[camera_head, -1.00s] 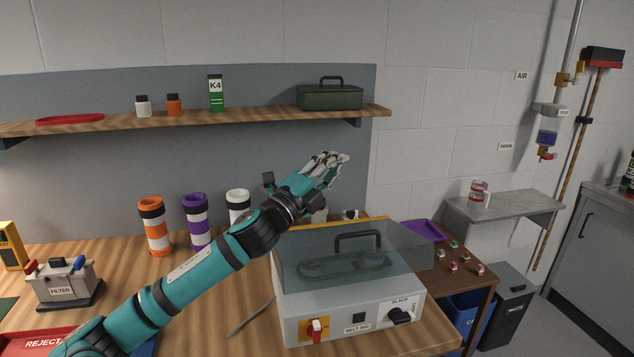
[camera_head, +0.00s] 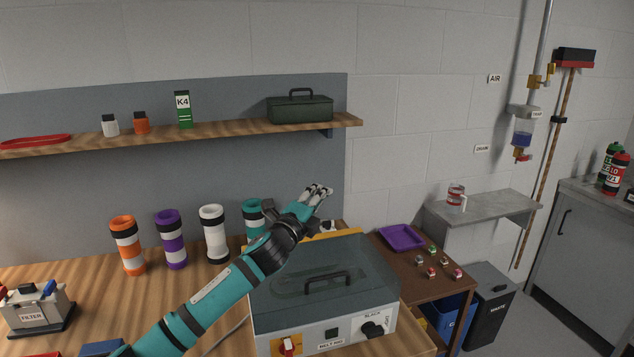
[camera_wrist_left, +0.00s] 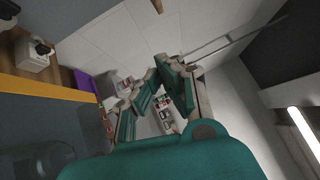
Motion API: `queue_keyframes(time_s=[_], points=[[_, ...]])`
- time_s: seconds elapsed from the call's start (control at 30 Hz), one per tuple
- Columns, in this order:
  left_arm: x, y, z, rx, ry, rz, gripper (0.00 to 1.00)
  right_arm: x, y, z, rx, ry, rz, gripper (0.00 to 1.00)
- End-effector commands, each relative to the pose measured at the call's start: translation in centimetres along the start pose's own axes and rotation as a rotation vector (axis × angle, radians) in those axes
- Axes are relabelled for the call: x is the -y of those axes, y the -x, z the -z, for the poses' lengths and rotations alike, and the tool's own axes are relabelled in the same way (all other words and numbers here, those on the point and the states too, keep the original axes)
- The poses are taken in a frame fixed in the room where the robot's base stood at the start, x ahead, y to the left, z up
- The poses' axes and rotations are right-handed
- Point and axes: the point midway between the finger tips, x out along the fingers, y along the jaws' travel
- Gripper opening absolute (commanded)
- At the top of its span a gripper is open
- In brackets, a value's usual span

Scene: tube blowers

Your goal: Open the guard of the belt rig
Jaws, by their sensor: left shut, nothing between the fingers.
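The belt rig (camera_head: 300,340) is a pale box at the front of the bench, with a red switch and a black knob on its front. Its clear grey guard (camera_head: 375,270) lies low over the top, and the belt shows dimly through it. The guard has a black handle (camera_head: 327,279). My left gripper (camera_head: 319,193) is shut and empty, above and behind the rig's yellow back edge, apart from the handle. In the left wrist view its fingers (camera_wrist_left: 158,90) are in front of the wall, with the guard (camera_wrist_left: 45,125) at lower left. My right gripper is out of view.
Orange, purple, white and teal banded tubes (camera_head: 172,240) stand left of the rig; my left arm partly covers the teal one. A wooden shelf (camera_head: 230,129) runs above. A purple tray (camera_head: 400,238) and several small parts lie on the brown side table at right.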

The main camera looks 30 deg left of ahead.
Motion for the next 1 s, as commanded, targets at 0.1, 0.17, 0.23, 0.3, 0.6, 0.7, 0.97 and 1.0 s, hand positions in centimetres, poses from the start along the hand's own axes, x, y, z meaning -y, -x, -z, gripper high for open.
queue_keyframes(time_s=[0.1,0.17,0.23,0.3,0.6,0.7,0.97,1.0], points=[[0.2,-1.0,-1.0,0.000,0.000,-0.001,0.00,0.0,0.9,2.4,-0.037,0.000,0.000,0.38],[0.2,-1.3,-1.3,0.000,0.000,0.000,0.00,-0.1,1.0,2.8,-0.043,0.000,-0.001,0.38],[0.1,-1.5,-1.5,-0.001,0.000,0.001,0.00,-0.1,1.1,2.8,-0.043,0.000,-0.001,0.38],[0.0,-1.5,-1.6,-0.001,0.001,0.000,0.00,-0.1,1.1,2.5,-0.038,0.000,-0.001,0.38],[0.0,-1.5,-1.6,-0.001,0.001,0.001,0.00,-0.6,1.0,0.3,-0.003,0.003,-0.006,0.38],[0.0,-1.5,-1.6,-0.001,0.001,0.001,0.00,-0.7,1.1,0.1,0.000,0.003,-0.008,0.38],[0.0,-1.5,-1.6,-0.001,0.001,0.001,0.00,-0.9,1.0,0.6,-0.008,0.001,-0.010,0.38],[0.0,-1.5,-1.6,-0.001,0.001,0.001,0.00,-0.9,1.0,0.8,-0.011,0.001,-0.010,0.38]])
